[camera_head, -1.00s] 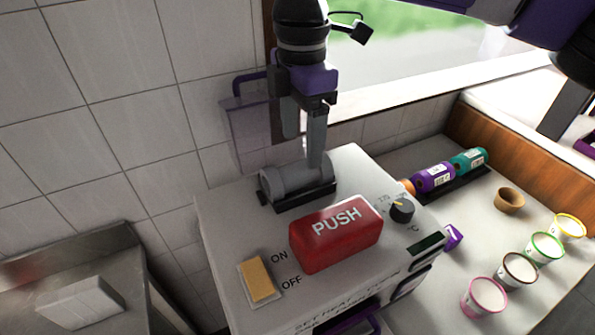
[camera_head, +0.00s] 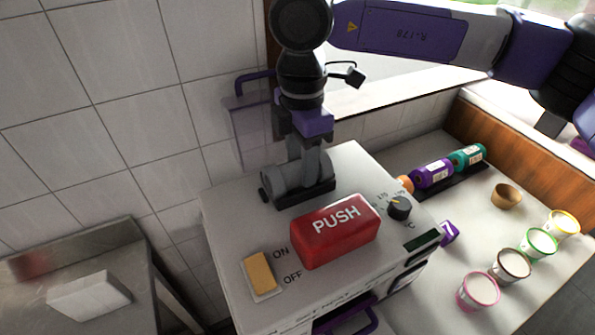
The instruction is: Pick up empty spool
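The empty spool (camera_head: 282,181) is a grey cylinder lying on its side in a black holder (camera_head: 300,199) on top of the white machine. My gripper (camera_head: 305,165) points straight down at the right part of the spool. Its grey fingers are close together and shut on the spool, which still lies in the holder. The fingertips are partly hidden by the spool.
A red PUSH block (camera_head: 335,233), a yellow switch (camera_head: 260,273) and a black knob (camera_head: 399,207) are in front of the spool. Purple (camera_head: 432,174) and teal (camera_head: 467,157) rolls and several cups stand on the right counter. A tiled wall is behind.

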